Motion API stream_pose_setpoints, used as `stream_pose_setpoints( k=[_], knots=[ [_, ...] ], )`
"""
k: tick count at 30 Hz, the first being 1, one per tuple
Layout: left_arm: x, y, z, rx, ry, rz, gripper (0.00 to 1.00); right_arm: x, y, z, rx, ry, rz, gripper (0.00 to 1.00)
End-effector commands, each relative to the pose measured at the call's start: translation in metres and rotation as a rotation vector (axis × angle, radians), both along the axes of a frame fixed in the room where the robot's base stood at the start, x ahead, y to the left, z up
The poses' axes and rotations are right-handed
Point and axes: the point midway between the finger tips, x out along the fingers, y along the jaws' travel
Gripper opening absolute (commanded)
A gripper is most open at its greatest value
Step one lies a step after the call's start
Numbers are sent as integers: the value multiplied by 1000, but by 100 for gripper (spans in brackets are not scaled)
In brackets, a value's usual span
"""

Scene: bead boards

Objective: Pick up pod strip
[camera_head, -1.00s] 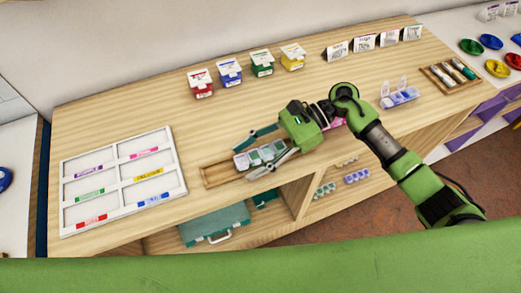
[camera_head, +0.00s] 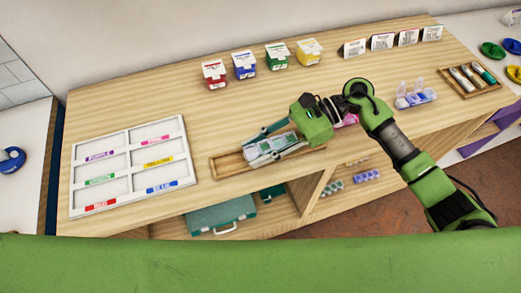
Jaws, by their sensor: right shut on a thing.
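A pale pod strip (camera_head: 266,148) with greenish compartments is at the wooden tray (camera_head: 224,170) near the front edge of the table. My right gripper (camera_head: 254,149) reaches in from the right and is shut on the strip, with one finger along each long side. I cannot tell whether the strip still touches the tray. My left gripper is not in view.
A white divided board (camera_head: 184,130) with coloured labels lies at the left. Red (camera_head: 214,73), blue, green and yellow boxes stand at the back. A blue pill box (camera_head: 415,98) and a pen tray (camera_head: 491,90) lie right. A teal case (camera_head: 222,217) sits below.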

Motion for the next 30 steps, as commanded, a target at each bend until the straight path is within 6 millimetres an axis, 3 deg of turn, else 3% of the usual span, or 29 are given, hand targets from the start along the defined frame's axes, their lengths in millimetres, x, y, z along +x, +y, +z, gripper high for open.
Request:
stream_pose_setpoints(
  k=[4, 12, 21, 30],
  knots=[
    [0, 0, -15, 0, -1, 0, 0, -3, -1, 22, 0, -8, 2, 9],
    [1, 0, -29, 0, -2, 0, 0, -53, 0, 78, 0, -8, 4, 9],
    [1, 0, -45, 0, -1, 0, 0, -113, 1, 104, -1, -4, 2, 9],
    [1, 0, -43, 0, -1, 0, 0, -139, 2, 129, 1, -4, 1, 9]
  ],
)
